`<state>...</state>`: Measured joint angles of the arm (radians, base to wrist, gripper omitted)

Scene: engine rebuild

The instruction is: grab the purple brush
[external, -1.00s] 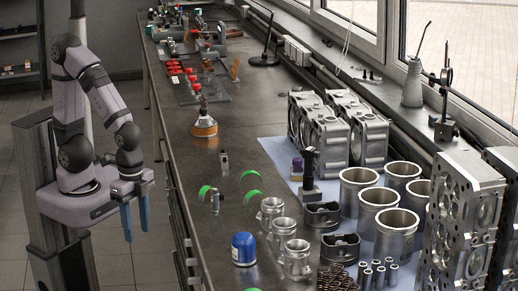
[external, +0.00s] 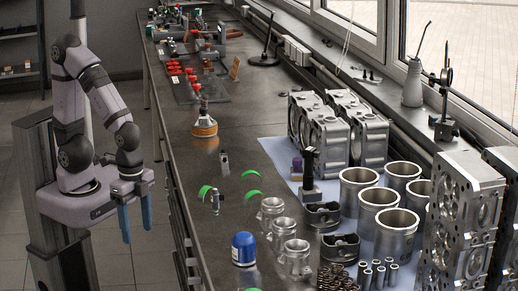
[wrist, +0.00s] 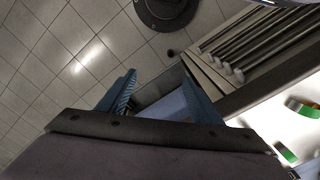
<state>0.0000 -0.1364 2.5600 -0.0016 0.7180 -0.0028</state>
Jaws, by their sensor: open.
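A small purple item (external: 297,166), which looks like the purple brush, is on the blue cloth (external: 272,147) in the external view. It is just left of the upright engine blocks and close to a dark upright tool (external: 309,172). It is too small to make out its bristles or handle. My gripper (external: 134,222) hangs to the left of the bench, over the floor, with its blue fingers pointing down. In the wrist view my gripper (wrist: 159,82) is open, with nothing between its fingers. The purple item does not show there.
The bench (external: 195,205) runs lengthwise, its left edge between my gripper and the parts. An orange-based item (external: 204,127) stands farther back.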

